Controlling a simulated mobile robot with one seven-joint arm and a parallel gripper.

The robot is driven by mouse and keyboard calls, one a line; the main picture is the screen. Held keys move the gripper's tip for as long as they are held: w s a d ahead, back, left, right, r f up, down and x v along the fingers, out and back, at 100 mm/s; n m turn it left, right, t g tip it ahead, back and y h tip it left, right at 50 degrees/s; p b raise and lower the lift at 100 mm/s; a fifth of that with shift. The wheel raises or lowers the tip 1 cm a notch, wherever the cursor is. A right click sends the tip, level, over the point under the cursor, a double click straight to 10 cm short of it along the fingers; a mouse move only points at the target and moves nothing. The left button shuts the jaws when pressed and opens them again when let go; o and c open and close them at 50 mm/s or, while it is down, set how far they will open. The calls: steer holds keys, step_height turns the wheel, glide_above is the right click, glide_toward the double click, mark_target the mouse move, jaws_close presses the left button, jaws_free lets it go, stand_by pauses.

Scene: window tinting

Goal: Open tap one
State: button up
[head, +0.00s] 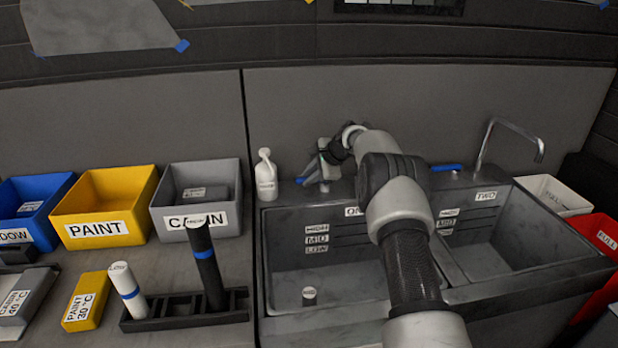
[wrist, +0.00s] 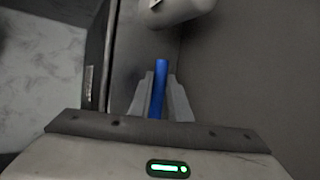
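Tap one's blue lever (head: 308,174) shows at the back left of the sink, by the basin labelled ONE. The rest of tap one is hidden behind my arm in the head view. My gripper (head: 324,172) is at this lever. In the wrist view the blue lever (wrist: 160,88) lies between my two fingers (wrist: 161,98), which are close on both sides of it. The gap between them is about as narrow as the lever. A pale rounded part (wrist: 178,10) shows above the lever, cut off by the picture's edge.
Tap two's spout (head: 512,130) and blue lever (head: 447,167) stand at the back right. A white bottle (head: 266,178) stands close left of my gripper. Bins (head: 105,210), a dark rack (head: 185,316) and tubes fill the left counter. A small cylinder (head: 309,295) is in the left basin.

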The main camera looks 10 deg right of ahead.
jaws_close()
steer(key=shift+s+d+n+g+y+p, duration=0.2)
steer(key=shift+s+n+g+y+p, duration=0.35)
steer(key=shift+n, duration=0.45)
steer(key=shift+s+d+n, duration=0.1)
steer(key=shift+s+n, duration=0.05)
steer(key=shift+n, duration=0.35)
steer(key=o, duration=0.8)
jaws_free()
steer(key=v, duration=1.7)
steer(key=shift+d+r, duration=0.15)
steer(key=shift+d, duration=0.15)
